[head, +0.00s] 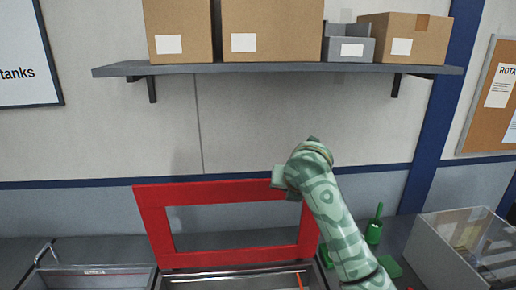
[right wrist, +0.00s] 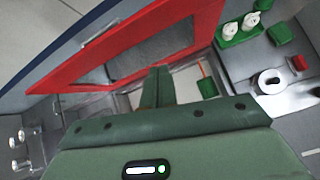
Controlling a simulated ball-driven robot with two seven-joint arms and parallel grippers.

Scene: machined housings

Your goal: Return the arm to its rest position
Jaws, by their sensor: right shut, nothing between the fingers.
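My right arm (head: 335,215), in a green camouflage pattern, comes up from the lower right in the head view and bends at the top. Its end is in front of the upper right corner of a red window-like frame (head: 155,225). In the right wrist view my right gripper (right wrist: 157,72) has its two green fingers together, with nothing between them. The red frame (right wrist: 95,58) lies beyond the fingers there; I see no clear contact. My left gripper is not in view.
The red frame stands raised behind an open-topped box (head: 235,281). A grey bin (head: 470,245) is at the right, beside a green bottle-like object (head: 374,226). A metal tray (head: 95,279) is at the left. A wall shelf (head: 270,68) with boxes hangs above.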

